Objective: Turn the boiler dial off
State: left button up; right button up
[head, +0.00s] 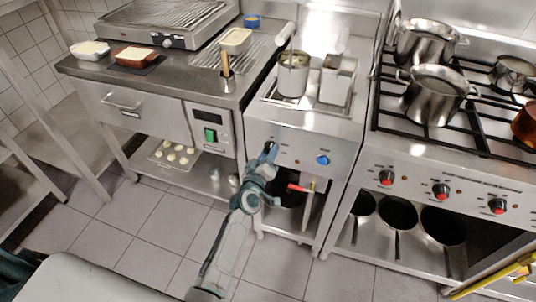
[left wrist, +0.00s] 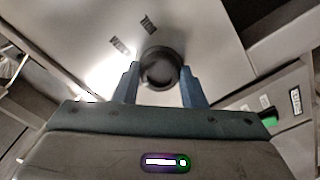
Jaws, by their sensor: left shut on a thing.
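The boiler (head: 300,128) is the steel unit in the middle of the head view, with containers set in its top. A round black dial (left wrist: 160,68) stands out from its pale front panel in the left wrist view. My left gripper (head: 267,156) is at the left part of that panel in the head view and hides most of the dial there. In the left wrist view the blue fingers (left wrist: 160,84) are on both sides of the dial, shut on it. I cannot read the dial's setting. My right gripper is not in view.
A blue knob (head: 322,160) is on the same panel to the right. Below it, a red-handled valve (head: 299,187) sticks out. The stove (head: 430,165) with red knobs and steel pots stands right. A counter with a green switch (head: 210,135) stands left. Tiled floor is in front.

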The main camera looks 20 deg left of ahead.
pick_arm(q)
jog(key=shift+n, duration=0.9)
jog(key=o, duration=1)
jog(key=s, duration=0.5)
jog(key=s+b, duration=0.1)
jog(key=s, duration=0.4)
jog(key=shift+s+a, duration=0.2)
jog(key=shift+s, duration=0.2)
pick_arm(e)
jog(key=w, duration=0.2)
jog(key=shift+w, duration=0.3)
